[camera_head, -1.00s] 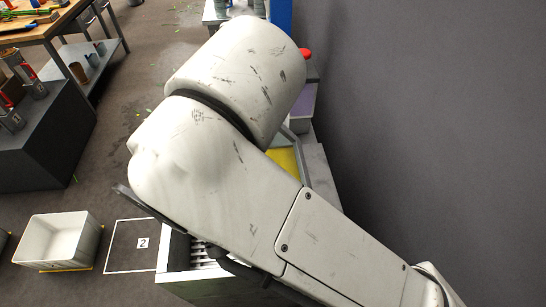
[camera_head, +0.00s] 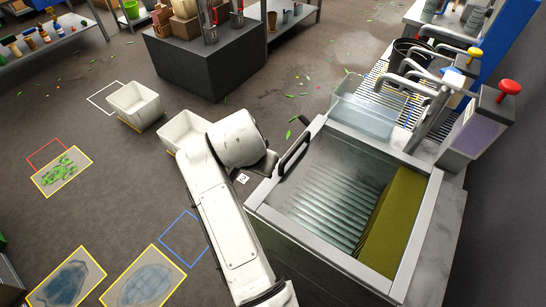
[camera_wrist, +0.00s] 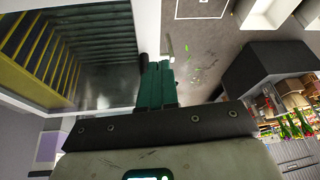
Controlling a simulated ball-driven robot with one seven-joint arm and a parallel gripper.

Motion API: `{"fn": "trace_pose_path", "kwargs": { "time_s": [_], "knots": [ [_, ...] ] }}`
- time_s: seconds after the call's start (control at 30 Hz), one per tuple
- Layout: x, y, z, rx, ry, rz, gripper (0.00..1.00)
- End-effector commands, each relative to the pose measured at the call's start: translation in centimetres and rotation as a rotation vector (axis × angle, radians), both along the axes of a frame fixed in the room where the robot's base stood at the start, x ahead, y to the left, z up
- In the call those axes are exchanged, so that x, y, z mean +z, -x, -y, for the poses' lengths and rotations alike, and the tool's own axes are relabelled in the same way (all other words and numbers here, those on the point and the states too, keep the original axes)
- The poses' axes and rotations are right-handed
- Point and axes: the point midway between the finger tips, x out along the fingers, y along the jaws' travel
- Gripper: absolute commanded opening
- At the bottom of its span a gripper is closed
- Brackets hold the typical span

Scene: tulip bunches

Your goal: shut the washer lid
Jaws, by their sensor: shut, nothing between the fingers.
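The washer (camera_head: 335,260) is a grey metal tub at the right in the head view. Its top is a pale frame around a ribbed interior and a yellow panel. A dark handle (camera_head: 295,152) stands at the frame's left edge. The lid seems to be this frame with a clear pane, but I cannot tell whether it lies fully shut. In the wrist view, my gripper (camera_wrist: 159,66) has its green fingers together and empty, beside the dark handle (camera_wrist: 143,67). I cannot tell whether they touch. My fingers are hidden in the head view.
A clear bin (camera_head: 365,115) and taps (camera_head: 415,85) stand behind the washer. A red knob (camera_head: 510,86) tops a post at right. White crates (camera_head: 135,104) stand on the floor at left. A dark block (camera_head: 205,65) stands at the back. Open floor lies left of my arm.

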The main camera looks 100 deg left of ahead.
Motion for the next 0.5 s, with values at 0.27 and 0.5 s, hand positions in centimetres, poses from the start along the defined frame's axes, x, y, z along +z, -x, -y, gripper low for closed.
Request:
{"fn": "trace_pose_path", "kwargs": {
  "time_s": [0.27, 0.5],
  "knots": [
    [-3.6, 0.7, -0.3, 0.000, 0.001, -0.001, 0.00],
    [-4.0, 0.8, -0.4, 0.000, -0.001, -0.002, 0.00]
  ]
}}
